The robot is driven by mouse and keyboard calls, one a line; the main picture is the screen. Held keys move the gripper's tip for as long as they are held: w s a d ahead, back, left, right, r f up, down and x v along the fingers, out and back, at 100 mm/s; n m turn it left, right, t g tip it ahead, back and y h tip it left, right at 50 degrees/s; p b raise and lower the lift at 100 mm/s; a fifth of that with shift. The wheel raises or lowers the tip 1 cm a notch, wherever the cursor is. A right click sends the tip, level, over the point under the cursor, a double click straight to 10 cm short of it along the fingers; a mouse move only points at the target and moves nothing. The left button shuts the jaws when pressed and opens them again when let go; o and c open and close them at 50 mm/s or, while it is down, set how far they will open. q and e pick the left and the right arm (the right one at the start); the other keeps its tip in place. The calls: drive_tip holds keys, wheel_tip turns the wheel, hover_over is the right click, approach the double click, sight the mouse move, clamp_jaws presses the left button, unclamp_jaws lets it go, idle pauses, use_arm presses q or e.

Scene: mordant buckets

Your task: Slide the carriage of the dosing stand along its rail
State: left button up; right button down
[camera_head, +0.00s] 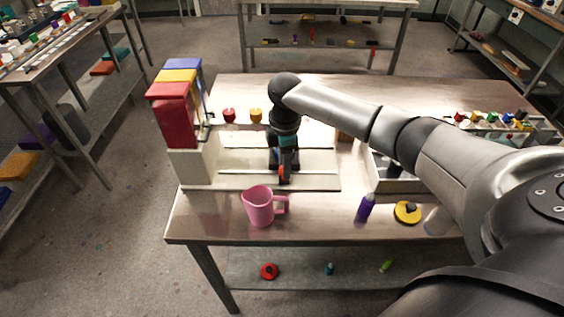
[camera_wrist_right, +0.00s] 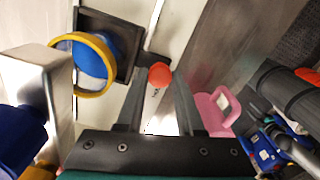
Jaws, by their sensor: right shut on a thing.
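The dosing stand has a pale base plate (camera_head: 317,182) and a white column (camera_head: 195,166) with red, yellow and blue blocks on top at its left end. The carriage (camera_wrist_right: 122,30) is a dark square platform in the wrist view, beside a pale rail strip. It bears a blue bucket with a yellow rim (camera_wrist_right: 112,68). An orange-red knob (camera_wrist_right: 159,75) stands at the carriage's near edge. My right gripper (camera_wrist_right: 158,82) is shut on this knob; in the head view the gripper (camera_head: 284,176) is low over the base plate and hides most of the carriage. My left gripper is out of view.
A pink jug (camera_head: 258,207) stands close in front of the base plate. A purple bottle (camera_head: 365,207) and a yellow round item (camera_head: 407,212) are farther right. A grey tray (camera_head: 395,184) lies right of the stand. Red (camera_head: 229,115) and yellow (camera_head: 256,115) items stand behind.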

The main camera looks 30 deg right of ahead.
drive_tip(key=s+d+p, duration=0.1)
drive_tip(key=d, duration=0.2)
drive_tip(key=s+d+p, duration=0.4)
drive_tip(key=d, duration=0.1)
drive_tip(key=shift+s+d, duration=0.2)
drive_tip(key=shift+d, duration=0.3)
drive_tip(key=c, duration=0.5)
unclamp_jaws()
drive_tip(key=shift+s, duration=0.1)
drive_tip(key=shift+c, duration=0.2)
wheel_tip(320, 180, up, 15)
drive_tip(key=p, duration=0.1)
drive_tip(key=shift+r, duration=0.15)
